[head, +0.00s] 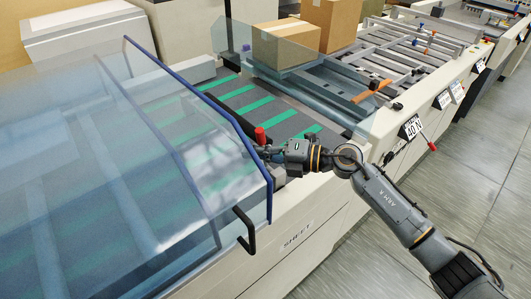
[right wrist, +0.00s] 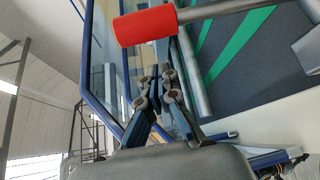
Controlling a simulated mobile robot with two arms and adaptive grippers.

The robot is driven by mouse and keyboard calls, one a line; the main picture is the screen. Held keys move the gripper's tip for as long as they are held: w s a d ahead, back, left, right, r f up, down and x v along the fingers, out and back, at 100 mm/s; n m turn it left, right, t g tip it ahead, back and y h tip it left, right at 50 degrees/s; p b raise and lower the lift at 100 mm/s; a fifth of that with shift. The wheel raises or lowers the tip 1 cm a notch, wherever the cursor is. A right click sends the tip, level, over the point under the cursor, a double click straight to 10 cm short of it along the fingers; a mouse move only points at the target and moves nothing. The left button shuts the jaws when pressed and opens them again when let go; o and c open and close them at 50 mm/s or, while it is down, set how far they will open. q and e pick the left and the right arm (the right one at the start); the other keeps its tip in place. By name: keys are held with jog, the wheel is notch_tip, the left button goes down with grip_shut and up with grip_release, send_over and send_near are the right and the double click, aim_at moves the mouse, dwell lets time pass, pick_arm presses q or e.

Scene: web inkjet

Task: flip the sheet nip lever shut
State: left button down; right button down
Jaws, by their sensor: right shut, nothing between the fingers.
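The lever's red grip (head: 260,136) stands at the near edge of the green-striped feed bed, beside the blue-edged clear cover. In the right wrist view the red grip (right wrist: 145,26) is large, with a grey rod running from it to the right. My right gripper (head: 268,153) is just below the grip in the head view. In the wrist view my right fingers (right wrist: 162,68) are together and empty, with the tips close to the grip. I cannot tell whether they touch it. My left gripper is in neither view.
The clear cover (head: 190,160) with a black handle (head: 246,232) stands left of my right gripper. A cardboard box (head: 285,45) sits farther back on the machine. Another red-tipped lever (head: 432,146) is on the side at right. The floor (head: 470,190) at right is clear.

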jog(key=shift+w+d+r, duration=0.25)
jog(key=shift+w+d, duration=0.65)
jog(key=shift+d, duration=0.1)
jog(key=w+d+f+m+t+y+b, duration=0.1)
jog(key=w+d+m+t+y+b, duration=0.2)
jog(key=w+d+m+b, duration=0.3)
jog(key=shift+w+d+f+m+t+y+b, duration=0.2)
jog(key=shift+w+d+m+t+y+b, duration=0.35)
jog(key=shift+d+m+b, duration=1.3)
jog(key=shift+s+a+b, duration=0.2)
jog(key=shift+a+b, duration=0.1)
